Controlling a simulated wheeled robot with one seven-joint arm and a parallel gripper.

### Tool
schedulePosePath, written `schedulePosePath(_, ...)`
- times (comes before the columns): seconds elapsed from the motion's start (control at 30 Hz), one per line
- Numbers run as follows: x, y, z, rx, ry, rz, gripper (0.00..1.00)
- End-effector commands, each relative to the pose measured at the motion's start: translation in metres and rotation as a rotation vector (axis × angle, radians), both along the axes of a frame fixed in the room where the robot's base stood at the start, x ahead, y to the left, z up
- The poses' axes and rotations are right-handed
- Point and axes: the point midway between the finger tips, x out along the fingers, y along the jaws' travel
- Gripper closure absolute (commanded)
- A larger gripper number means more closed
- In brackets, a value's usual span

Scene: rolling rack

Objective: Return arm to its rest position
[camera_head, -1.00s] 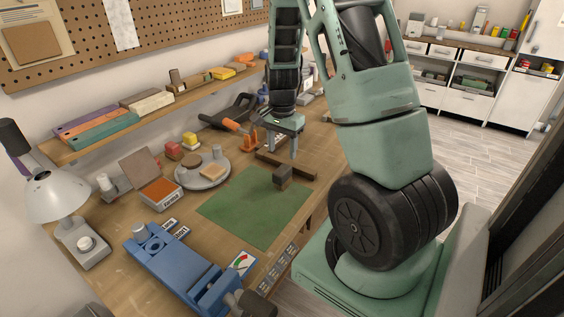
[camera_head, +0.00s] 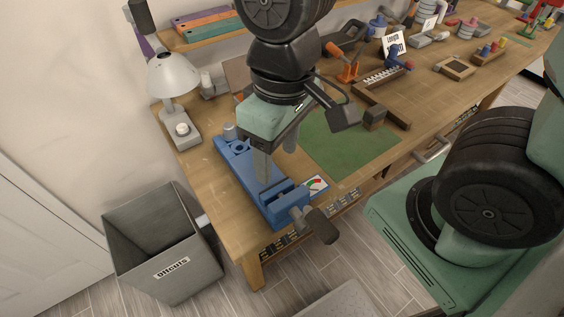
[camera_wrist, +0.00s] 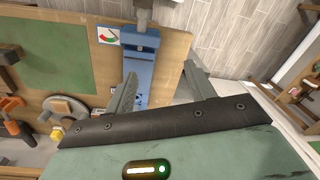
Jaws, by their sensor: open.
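My gripper (camera_head: 277,165) hangs above the blue vise (camera_head: 235,160) at the near left part of the workbench in the head view. Its two fingers are apart and nothing shows between them. In the wrist view my gripper (camera_wrist: 158,74) also has spread fingers, with the blue vise (camera_wrist: 142,55) seen beyond them. My arm comes down from the top of the head view and hides part of the bench behind it.
A grey bin (camera_head: 140,215) labelled Offcuts stands on the floor left of the workbench (camera_head: 215,205). A lamp (camera_head: 173,75) stands on the bench's left end. A green mat (camera_head: 340,148) lies right of the vise, with a dark block (camera_head: 374,116) at its edge.

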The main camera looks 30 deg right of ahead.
Motion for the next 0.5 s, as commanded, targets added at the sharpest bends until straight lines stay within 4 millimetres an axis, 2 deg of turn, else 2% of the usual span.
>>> schedulePosePath(0.03, -0.015, 0.006, 0.001, -0.008, -0.011, 0.086, 0.46)
schedulePosePath(0.13, -0.029, 0.01, 0.002, -0.017, -0.02, 0.173, 0.46)
schedulePosePath(0.4, -0.03, 0.01, 0.002, -0.018, -0.021, 0.186, 0.46)
schedulePosePath(0.5, -0.03, 0.01, -0.006, -0.018, -0.021, 0.184, 0.46)
